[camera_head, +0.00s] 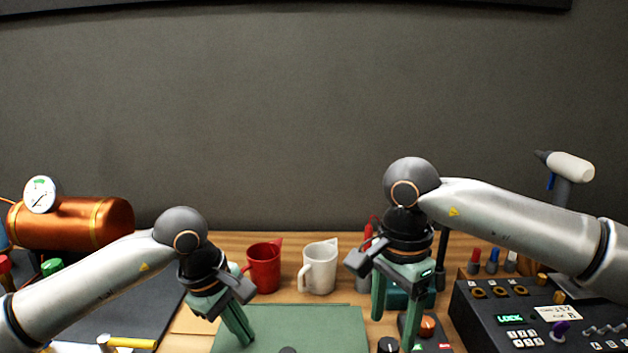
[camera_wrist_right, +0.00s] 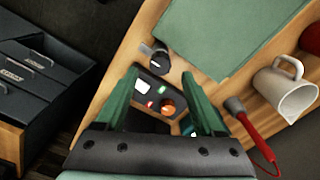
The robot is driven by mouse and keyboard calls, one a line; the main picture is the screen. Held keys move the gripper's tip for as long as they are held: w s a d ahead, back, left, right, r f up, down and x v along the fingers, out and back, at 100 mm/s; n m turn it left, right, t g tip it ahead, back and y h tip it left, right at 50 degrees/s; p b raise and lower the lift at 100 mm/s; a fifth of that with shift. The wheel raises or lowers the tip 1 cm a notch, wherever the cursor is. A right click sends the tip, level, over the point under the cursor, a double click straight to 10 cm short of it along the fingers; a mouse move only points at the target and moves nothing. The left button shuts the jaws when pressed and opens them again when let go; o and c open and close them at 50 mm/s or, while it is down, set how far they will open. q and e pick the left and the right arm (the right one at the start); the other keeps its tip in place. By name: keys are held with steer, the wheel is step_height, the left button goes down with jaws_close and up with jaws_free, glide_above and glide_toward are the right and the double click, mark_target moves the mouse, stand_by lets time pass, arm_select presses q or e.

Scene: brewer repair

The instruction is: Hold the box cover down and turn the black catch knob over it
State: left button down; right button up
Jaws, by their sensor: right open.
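The box cover is a flat green panel (camera_head: 310,325) at the bottom middle of the head view; it also shows in the right wrist view (camera_wrist_right: 225,40). The black catch knob (camera_head: 388,345) stands just right of the cover; in the right wrist view the knob (camera_wrist_right: 159,62) is beside the cover's edge. My left gripper (camera_head: 246,342) has its fingers close together, pointing down at the cover's left part. I cannot tell whether they touch it. My right gripper (camera_head: 392,331) is open and empty above the knob, which shows between its fingertips (camera_wrist_right: 160,75) in the right wrist view.
A small panel with an orange knob (camera_head: 428,327) is close to my right gripper. A red mug (camera_head: 264,267) and a white jug (camera_head: 319,268) stand behind the cover. A black control box (camera_head: 520,316) is at right, and a copper tank (camera_head: 75,223) at far left.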

mark_target(389, 344)
steer(key=shift+f, duration=2)
steer(key=c, duration=1)
steer(key=m, duration=0.6)
steer(key=shift+c, duration=0.2)
steer(key=shift+m, duration=3)
steer(key=o, duration=1.1)
steer(key=shift+r, duration=0.1)
steer(key=shift+r, duration=1.55)
